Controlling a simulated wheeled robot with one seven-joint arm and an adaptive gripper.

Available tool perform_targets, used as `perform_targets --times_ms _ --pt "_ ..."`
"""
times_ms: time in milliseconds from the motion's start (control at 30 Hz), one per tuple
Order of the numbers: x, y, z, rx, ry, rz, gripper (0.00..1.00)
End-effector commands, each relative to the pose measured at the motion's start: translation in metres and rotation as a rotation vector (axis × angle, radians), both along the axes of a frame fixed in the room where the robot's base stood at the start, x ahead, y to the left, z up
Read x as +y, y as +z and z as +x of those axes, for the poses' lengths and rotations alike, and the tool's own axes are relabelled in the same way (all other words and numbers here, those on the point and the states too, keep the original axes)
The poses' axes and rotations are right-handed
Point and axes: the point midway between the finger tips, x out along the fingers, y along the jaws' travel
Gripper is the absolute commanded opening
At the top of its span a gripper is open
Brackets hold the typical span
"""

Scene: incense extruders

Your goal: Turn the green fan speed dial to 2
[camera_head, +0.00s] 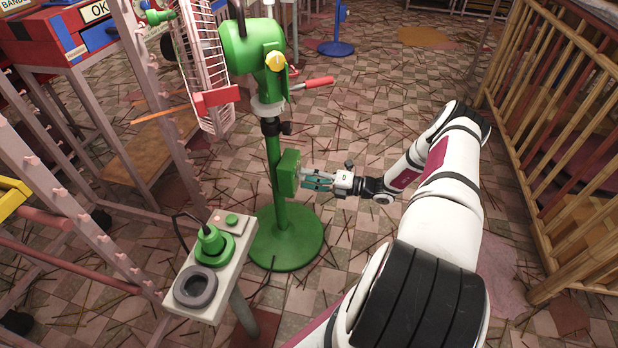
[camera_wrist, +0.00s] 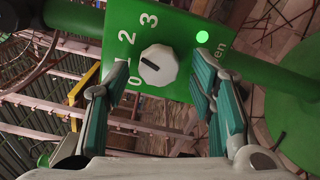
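The green fan (camera_head: 254,48) stands on a round green base with a control box (camera_head: 288,173) on its pole. In the wrist view the box face shows a white dial (camera_wrist: 158,66) with the numbers 0, 1, 2 and 3 around its left side. The dial's dark mark points left, close to the 1. My gripper (camera_head: 316,180) is at the right side of the box. In the wrist view my gripper (camera_wrist: 159,78) is open, its teal fingers on either side of the dial with gaps visible. The right finger hides part of the label ending in "en".
A green light (camera_wrist: 202,36) is lit on the box. A small stand (camera_head: 238,262) with a green plug and grey ring is left of the fan base. A wooden railing (camera_head: 545,130) is on the right. Thin sticks litter the tiled floor.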

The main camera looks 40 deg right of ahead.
Motion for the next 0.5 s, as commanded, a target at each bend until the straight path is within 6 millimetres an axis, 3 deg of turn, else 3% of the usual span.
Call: perform_targets --times_ms 267,500 --pt "-0.002 0.0 -0.003 -0.002 -0.001 0.0 0.5" --pt "-0.025 0.0 -0.031 0.0 -0.002 -0.002 0.5"
